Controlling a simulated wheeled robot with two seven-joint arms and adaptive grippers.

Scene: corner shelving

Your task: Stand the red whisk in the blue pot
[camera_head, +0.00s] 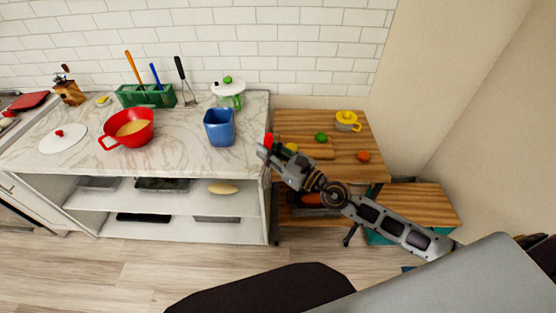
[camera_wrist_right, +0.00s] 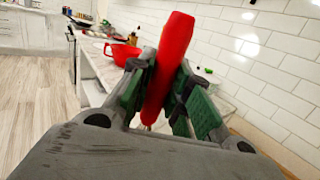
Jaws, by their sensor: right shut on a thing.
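The blue pot (camera_head: 219,128) stands upright on the marble counter, near its right end. My right gripper (camera_head: 266,151) is at the counter's right edge, to the right of the pot and apart from it. It is shut on the red whisk (camera_wrist_right: 168,65), whose thick red handle is clamped between the fingers and sticks up, slightly tilted, in the right wrist view. The right gripper also shows there (camera_wrist_right: 160,95). In the head view only a bit of the red handle (camera_head: 269,139) shows; the whisk's lower end is hidden. My left gripper is not in view.
A lower wooden table (camera_head: 345,182) at right holds a yellow cup (camera_head: 347,120) and fruit. Counter around the pot is mostly clear.

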